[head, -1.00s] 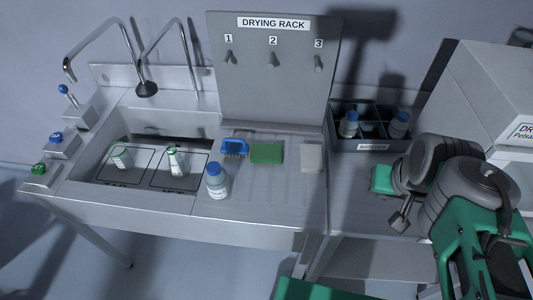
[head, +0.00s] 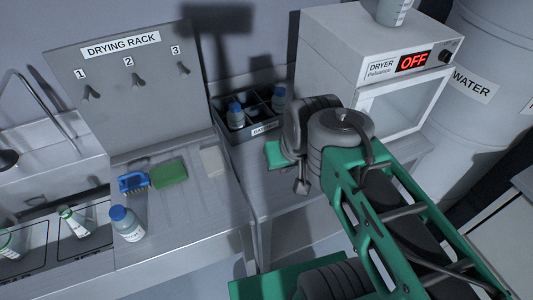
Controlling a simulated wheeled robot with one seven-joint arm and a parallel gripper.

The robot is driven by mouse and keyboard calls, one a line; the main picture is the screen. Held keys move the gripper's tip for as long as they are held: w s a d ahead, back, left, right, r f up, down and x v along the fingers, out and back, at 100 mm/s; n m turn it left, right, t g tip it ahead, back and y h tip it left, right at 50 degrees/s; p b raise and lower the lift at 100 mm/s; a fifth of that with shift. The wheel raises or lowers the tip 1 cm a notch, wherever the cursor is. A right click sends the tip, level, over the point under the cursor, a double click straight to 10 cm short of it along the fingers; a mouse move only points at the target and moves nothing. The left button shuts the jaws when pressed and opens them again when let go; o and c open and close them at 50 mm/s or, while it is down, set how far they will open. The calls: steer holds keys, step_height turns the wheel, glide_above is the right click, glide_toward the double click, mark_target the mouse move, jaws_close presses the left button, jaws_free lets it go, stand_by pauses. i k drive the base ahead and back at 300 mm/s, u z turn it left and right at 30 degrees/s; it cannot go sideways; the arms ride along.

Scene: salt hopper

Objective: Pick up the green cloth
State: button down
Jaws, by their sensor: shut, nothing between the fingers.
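The green cloth (head: 168,173) is a flat, roughly rectangular piece lying on the ribbed metal drainboard, below the drying rack. A blue brush (head: 133,183) lies against or very close to its left side. My gripper (head: 302,187) is small in the picture, under the grey wrist joints, above the bench right of the drainboard. It is shut and empty, well to the right of the cloth and apart from it. My arm hides part of the bench behind it.
A pale flat block (head: 213,161) lies right of the cloth. A blue-capped bottle (head: 126,224) stands near the drainboard's front edge. A dark crate (head: 232,144) with bottles stands behind my gripper. The dryer (head: 340,45) is at the back right. The drainboard's right part is clear.

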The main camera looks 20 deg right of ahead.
mark_target(165, 175)
steer(key=u, duration=0.45)
steer(key=k, duration=0.6)
steer(key=u, duration=1.25)
steer(key=i, duration=1.25)
steer(key=z, duration=0.1)
